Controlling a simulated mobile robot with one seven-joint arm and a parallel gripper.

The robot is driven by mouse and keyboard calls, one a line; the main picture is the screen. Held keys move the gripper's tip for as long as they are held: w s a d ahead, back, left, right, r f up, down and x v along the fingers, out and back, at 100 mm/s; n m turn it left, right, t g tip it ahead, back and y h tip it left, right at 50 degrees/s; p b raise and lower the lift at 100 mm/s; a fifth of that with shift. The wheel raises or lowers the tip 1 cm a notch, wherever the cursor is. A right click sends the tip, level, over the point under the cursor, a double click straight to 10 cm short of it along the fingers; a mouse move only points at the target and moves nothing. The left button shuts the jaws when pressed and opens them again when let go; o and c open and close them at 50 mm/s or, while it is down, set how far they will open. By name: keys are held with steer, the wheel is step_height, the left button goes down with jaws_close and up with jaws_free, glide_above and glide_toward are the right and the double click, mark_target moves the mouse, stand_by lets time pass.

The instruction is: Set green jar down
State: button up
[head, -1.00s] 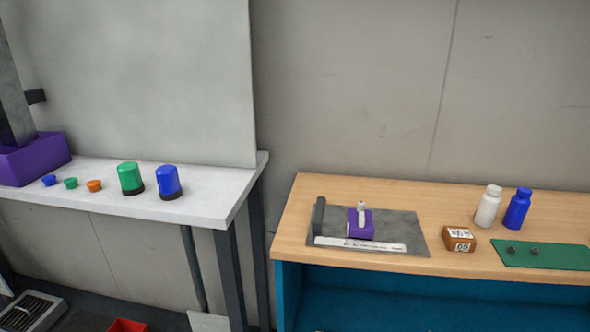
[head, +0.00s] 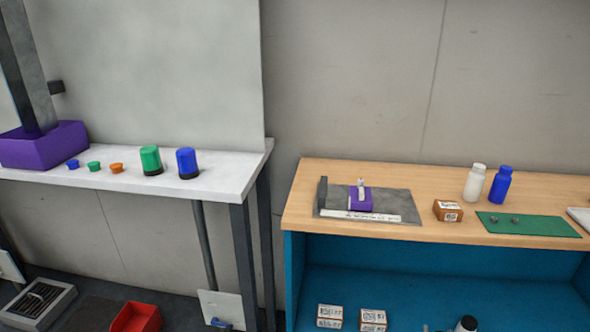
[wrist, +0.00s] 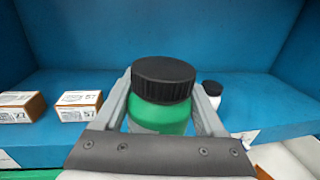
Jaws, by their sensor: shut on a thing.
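The green jar (wrist: 158,117) with a ribbed black lid is upright in the wrist view. My gripper (wrist: 165,108) is shut on it, one grey finger on each side. The jar's base is hidden behind the gripper body, so I cannot tell whether it touches the shelf. Behind it is the blue shelf compartment (wrist: 75,82). In the head view the blue shelf (head: 440,288) shows below the wooden top; neither the green jar nor my gripper can be made out there.
Two labelled boxes (wrist: 80,105) (wrist: 22,107) stand left of the jar on the shelf. A white jar with a black lid (wrist: 211,94) stands close behind right. The compartment has blue side walls (wrist: 299,60). Some shelf floor is bare between the boxes and the green jar.

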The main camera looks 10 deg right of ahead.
steer(key=w+a+r+n+t+y, duration=0.1)
steer(key=w+a+r+n+y, duration=0.3)
steer(key=a+r, duration=0.4)
steer(key=w+a+r+n+t+y, duration=0.1)
steer(key=w+a+r+n+y, duration=0.1)
steer(key=w+a+r+y, duration=0.6)
steer(key=s+a+r+n+g+y, duration=0.1)
steer(key=s+a+r+n+y, duration=0.2)
steer(key=a+r, duration=0.55)
steer(key=s+a+r+n+g+y, duration=0.1)
steer(key=s+a+r+n+y, duration=0.15)
steer(key=a+r, duration=0.6)
step_height(320, 180, up, 8)
steer(key=a+p, duration=0.2)
steer(key=p, duration=1.6)
steer(key=shift+s+a+r, duration=0.15)
steer(key=shift+s+r, duration=0.05)
steer(key=shift+f+h, duration=0.1)
steer(key=shift+h, duration=0.15)
